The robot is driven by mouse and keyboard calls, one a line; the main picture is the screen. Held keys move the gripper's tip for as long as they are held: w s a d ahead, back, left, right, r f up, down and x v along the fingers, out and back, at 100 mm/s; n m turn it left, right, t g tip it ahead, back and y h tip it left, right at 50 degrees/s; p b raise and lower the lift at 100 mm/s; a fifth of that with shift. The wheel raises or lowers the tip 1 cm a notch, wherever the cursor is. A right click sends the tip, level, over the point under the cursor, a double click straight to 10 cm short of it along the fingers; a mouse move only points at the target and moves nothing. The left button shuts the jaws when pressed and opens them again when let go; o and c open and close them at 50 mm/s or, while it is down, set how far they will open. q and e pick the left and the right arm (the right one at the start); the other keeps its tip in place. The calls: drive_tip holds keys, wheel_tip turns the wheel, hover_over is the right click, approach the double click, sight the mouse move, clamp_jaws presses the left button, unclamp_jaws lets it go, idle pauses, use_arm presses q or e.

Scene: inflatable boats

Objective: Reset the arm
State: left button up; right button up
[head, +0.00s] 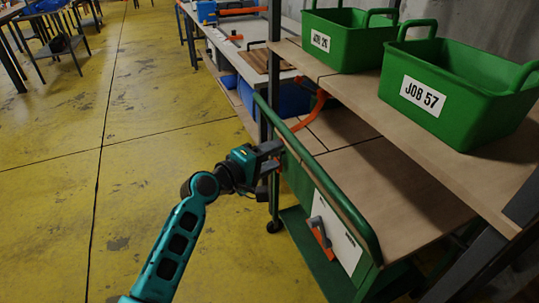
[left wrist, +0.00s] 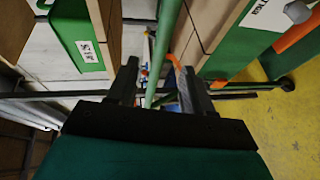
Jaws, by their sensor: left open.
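My left gripper (head: 272,156) is at the end of my teal arm, beside the upper left end of the green cart's handle rail (head: 330,195). In the left wrist view its two dark fingers (left wrist: 160,92) are apart, so it is open. The green rail (left wrist: 166,40) runs lengthwise through the gap between the fingers in that view. I cannot tell whether it lies between them or beyond them. Nothing is seen held. My right gripper is not in view.
The green cart (head: 297,180) with wooden shelves stands close to the gripper. Green bins marked JOB 26 (head: 345,50) and JOB 57 (head: 465,100) sit on its upper shelf. A workbench (head: 225,45) is behind.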

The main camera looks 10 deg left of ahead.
use_arm(q)
drive_tip(key=shift+s+a, duration=0.1)
drive_tip(key=shift+s, duration=0.1)
idle(0.3)
drive_tip(key=s+a+f+m+g+y+p, duration=0.1)
drive_tip(key=s+a+f+m+y, duration=0.1)
drive_tip(key=s+f+m, duration=0.5)
drive_tip(key=s+a+f+m+g+y+p, duration=0.1)
drive_tip(key=s+f+m+y, duration=0.3)
drive_tip(key=s, duration=1.4)
wheel_tip(320, 180, down, 5)
drive_tip(key=a+m+g, duration=0.1)
drive_tip(key=m, duration=0.1)
drive_tip(key=shift+s+a+m, duration=0.15)
drive_tip(key=shift+s+m, duration=0.2)
drive_tip(key=shift+m, duration=0.05)
drive_tip(key=shift+o, duration=0.3)
